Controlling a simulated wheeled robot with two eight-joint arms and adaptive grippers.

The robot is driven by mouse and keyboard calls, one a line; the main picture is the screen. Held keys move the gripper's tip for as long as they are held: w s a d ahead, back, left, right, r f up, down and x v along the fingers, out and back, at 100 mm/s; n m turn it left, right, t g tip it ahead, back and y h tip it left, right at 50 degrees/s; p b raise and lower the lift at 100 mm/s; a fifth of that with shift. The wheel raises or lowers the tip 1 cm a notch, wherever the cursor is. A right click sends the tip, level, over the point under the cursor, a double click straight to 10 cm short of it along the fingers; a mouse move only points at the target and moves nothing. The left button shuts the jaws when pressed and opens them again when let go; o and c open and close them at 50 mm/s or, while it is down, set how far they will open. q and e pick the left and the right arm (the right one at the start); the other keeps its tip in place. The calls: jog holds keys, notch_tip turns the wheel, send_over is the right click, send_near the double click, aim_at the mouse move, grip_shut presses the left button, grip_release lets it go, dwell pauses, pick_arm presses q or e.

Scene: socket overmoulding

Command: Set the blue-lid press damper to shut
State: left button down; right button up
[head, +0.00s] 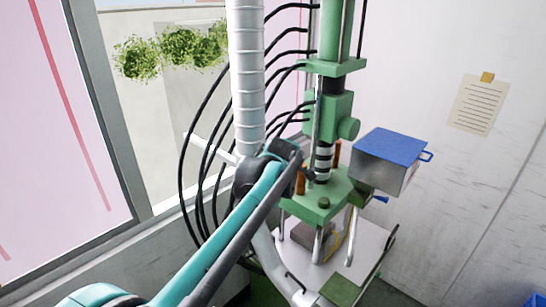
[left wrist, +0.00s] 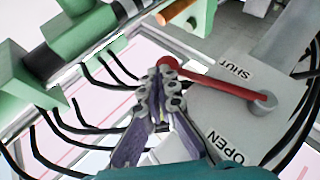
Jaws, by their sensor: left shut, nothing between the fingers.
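The press is green, with a blue-lidded metal box (head: 390,165) on its right side. The damper's red lever (left wrist: 215,84) shows in the left wrist view, on a grey plate lettered SHUT (left wrist: 238,70) and OPEN (left wrist: 225,148). The lever runs from a round pivot at the right to a red knob at the left and lies closer to the SHUT lettering. My left gripper (left wrist: 160,78) is shut and empty, its fingertips at the knob end; I cannot tell whether they touch. In the head view my left arm hides the lever. My right gripper is not in view.
A white ribbed duct (head: 246,80) rises behind my left wrist. A window is at the left and a wall with a pinned note (head: 478,104) at the right.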

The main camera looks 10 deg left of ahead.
pick_arm(q)
jog(key=shift+w+d+f+b, duration=0.15)
jog(key=shift+w+f+b, duration=0.1)
jog(key=shift+f, duration=0.25)
jog(key=shift+w+d+f+b, duration=0.15)
jog(key=shift+w+f+b, duration=0.05)
jog(key=shift+f, duration=0.3)
jog(key=shift+w+d+f+b, duration=0.15)
jog(key=shift+w+f+b, duration=0.1)
jog(key=shift+f, duration=0.25)
